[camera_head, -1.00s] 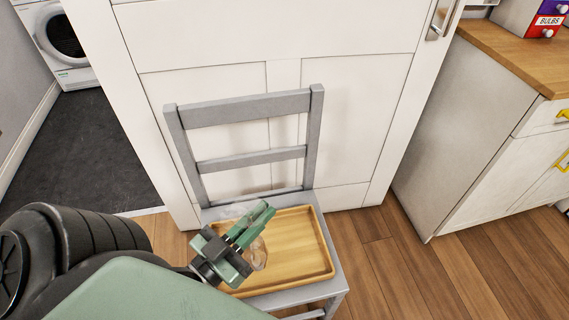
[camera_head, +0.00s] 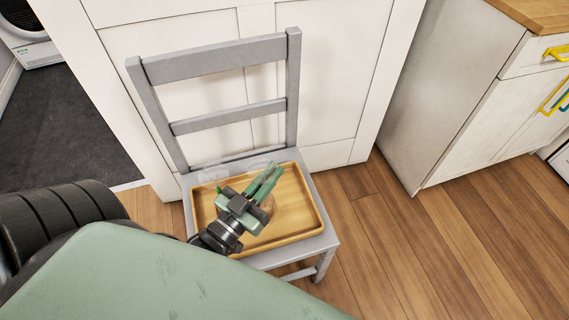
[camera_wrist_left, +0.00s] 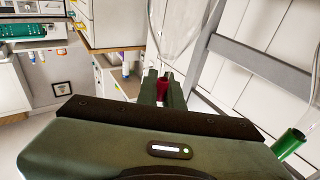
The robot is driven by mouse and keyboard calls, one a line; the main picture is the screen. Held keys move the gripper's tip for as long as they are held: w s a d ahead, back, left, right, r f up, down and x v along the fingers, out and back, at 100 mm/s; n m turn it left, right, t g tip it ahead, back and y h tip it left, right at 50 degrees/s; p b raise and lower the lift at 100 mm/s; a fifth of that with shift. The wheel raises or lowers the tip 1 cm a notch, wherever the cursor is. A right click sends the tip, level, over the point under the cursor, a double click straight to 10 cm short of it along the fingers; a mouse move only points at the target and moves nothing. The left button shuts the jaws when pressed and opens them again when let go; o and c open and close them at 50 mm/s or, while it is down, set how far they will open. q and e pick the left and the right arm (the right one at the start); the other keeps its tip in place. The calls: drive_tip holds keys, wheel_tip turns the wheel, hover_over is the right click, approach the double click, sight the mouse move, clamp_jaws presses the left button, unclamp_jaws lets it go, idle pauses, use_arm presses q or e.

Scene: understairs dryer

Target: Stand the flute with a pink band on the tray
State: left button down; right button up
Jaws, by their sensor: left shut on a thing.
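My left gripper (camera_head: 265,180) is shut on a clear flute (camera_wrist_left: 178,28). Its pink-red band (camera_wrist_left: 163,87) shows between the fingers in the left wrist view. In the head view the gripper is over the wooden tray (camera_head: 311,199), and the held glass is only faintly visible around the fingers. I cannot tell whether its foot touches the tray. A second clear glass with a green band (camera_wrist_left: 289,143) is at the right of the wrist view. My right gripper is not in view.
The tray lies on the seat of a grey chair (camera_head: 215,66), whose backrest rises behind it against white panels (camera_head: 335,90). A white cabinet (camera_head: 460,110) with a wooden top stands to the right. The tray's right side looks clear.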

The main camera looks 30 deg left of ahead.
use_arm(q)
drive_tip(key=shift+w, duration=0.85)
drive_tip(key=w, duration=0.1)
drive_tip(key=w+f+b, duration=0.1)
drive_tip(key=w, duration=0.1)
drive_tip(key=shift+w+d, duration=0.15)
drive_tip(key=shift+d, duration=0.05)
drive_tip(key=shift+f, duration=0.2)
drive_tip(key=c, duration=1.6)
unclamp_jaws()
drive_tip(key=shift+o, duration=0.2)
drive_tip(key=shift+r, duration=0.1)
drive_tip(key=s+a+f, duration=0.1)
drive_tip(key=s, duration=1.1)
drive_tip(key=shift+f+p, duration=0.35)
drive_tip(key=shift+p, duration=0.1)
drive_tip(key=shift+w, duration=0.1)
